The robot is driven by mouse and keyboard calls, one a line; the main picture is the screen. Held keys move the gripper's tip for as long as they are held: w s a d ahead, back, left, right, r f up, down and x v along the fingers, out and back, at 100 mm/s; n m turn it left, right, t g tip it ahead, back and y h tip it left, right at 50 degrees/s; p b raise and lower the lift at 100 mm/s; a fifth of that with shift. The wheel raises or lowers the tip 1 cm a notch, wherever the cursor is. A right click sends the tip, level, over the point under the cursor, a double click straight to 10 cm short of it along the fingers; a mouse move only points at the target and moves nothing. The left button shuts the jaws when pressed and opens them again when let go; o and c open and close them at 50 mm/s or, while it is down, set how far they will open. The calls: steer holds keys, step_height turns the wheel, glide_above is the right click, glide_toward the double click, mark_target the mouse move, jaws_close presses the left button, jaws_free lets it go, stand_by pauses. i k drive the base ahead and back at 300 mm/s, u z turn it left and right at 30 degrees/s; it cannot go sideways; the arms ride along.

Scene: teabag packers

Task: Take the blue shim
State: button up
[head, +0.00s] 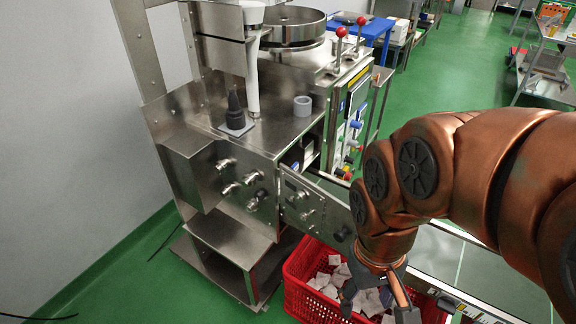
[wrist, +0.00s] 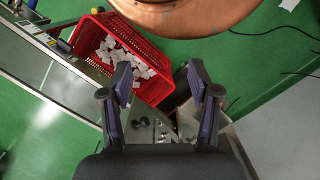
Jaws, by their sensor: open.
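I cannot make out for certain a blue shim in either view. A dark cone-shaped piece (head: 235,108) stands on a thin pale blue-grey square plate (head: 236,126) on the steel machine top, and a short grey ring (head: 302,106) stands to its right. My gripper (head: 377,292) is low at the right of the machine, over the red crate, with its fingers spread and nothing between them. In the wrist view my gripper (wrist: 160,85) also shows open, with the crate and the machine's knobbed side beyond it.
The red crate (head: 296,290) on the floor holds many white teabags (head: 330,280). The steel machine (head: 255,145) has knobs, red-topped levers (head: 340,33) and a blue knob (head: 355,124) on its side. A conveyor (head: 480,275) runs at the right.

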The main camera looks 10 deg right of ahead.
mark_target(295, 167)
steer(key=z, duration=0.1)
steer(key=k, duration=1.05)
steer(key=u, duration=1)
steer(key=i, duration=1.3)
steer(key=z, duration=0.75)
steer(key=i, duration=0.65)
steer(key=z, duration=0.05)
